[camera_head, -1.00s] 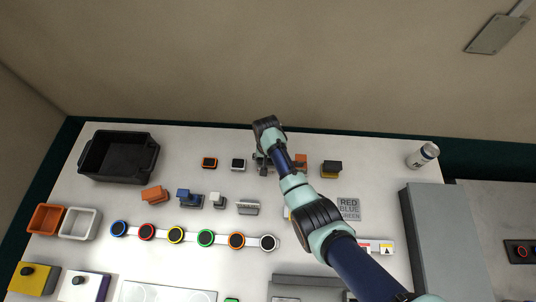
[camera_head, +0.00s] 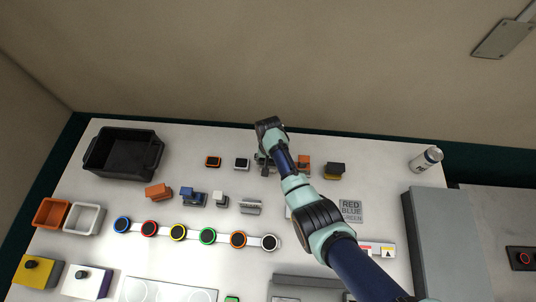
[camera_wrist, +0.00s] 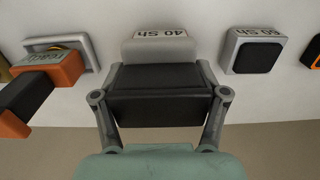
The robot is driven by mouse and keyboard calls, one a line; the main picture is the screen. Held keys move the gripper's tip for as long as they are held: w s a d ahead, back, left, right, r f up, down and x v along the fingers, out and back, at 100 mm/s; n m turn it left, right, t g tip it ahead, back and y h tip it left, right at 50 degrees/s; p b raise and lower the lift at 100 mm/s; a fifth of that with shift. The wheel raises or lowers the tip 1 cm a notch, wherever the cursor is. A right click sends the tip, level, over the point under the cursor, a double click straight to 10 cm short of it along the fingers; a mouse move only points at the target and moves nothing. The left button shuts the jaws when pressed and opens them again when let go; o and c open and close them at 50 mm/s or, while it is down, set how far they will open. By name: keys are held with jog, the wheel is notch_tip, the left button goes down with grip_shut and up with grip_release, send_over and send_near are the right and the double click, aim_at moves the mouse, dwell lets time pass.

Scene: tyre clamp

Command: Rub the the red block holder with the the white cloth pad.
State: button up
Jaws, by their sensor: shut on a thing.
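My gripper (camera_wrist: 159,112) is low over the back middle of the table. In the wrist view it is shut on a light grey block (camera_wrist: 160,50) with a "40 Sh" label and a black part between the fingers. In the head view my arm mostly hides this spot. An orange-red block (camera_head: 158,192) lies left of centre; I cannot tell whether it is the red block holder. A small white-topped block (camera_head: 219,198) stands to its right, past a blue-topped one. I cannot identify the white cloth pad for certain.
A black-faced "60 Sh" block (camera_wrist: 257,51) stands beside my gripper. An orange block with a black end (camera_wrist: 45,85) and a grey frame are on the other side. A black bin (camera_head: 122,155) is at the back left. A white can (camera_head: 425,159) stands at the right.

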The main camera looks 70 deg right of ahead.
jog(key=shift+r+p, duration=3.2)
jog(key=shift+r, duration=0.35)
jog(key=shift+f, duration=0.1)
